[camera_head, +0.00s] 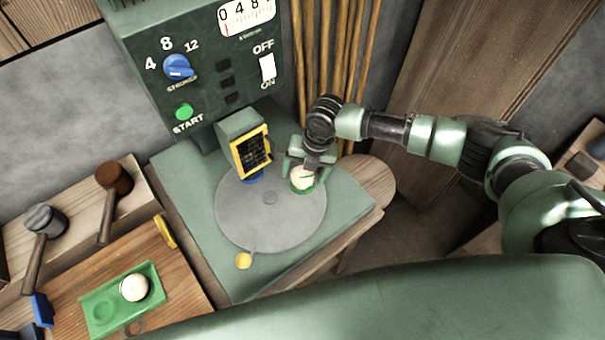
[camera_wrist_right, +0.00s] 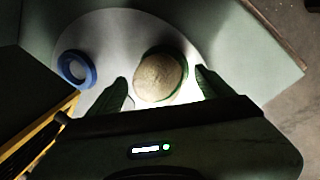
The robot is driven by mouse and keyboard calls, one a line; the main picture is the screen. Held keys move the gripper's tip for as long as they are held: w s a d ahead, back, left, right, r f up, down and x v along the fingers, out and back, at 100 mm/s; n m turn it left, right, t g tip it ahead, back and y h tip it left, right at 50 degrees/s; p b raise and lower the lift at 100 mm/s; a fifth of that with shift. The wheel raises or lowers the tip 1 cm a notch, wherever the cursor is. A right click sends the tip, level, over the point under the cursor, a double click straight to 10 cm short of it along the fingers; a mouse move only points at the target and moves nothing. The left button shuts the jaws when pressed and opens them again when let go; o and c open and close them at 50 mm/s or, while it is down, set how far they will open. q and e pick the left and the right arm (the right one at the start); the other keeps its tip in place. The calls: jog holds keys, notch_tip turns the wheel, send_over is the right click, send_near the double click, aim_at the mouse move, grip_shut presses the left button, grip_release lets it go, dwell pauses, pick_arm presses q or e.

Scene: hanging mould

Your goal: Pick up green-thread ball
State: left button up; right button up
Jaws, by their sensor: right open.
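The green-thread ball (camera_head: 301,177) is cream with green around it and sits at the right edge of the round grey turntable (camera_head: 240,222). My right gripper (camera_head: 308,166) is open just above and around it. In the right wrist view the ball (camera_wrist_right: 160,74) lies between the two spread fingers of the gripper (camera_wrist_right: 163,88), with a green rim around it. I cannot tell whether the fingers touch it. My left gripper is not in view.
A yellow-framed head (camera_head: 252,151) stands beside the ball, with a blue ring (camera_wrist_right: 76,69) below it. The green control box (camera_head: 200,65) is behind. A green tray (camera_head: 104,312) with another pale ball (camera_head: 134,288) lies at lower left. Wooden poles (camera_head: 335,50) stand behind my arm.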

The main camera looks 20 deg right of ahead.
jog(key=c, duration=1.5)
jog(key=shift+c, duration=0.2)
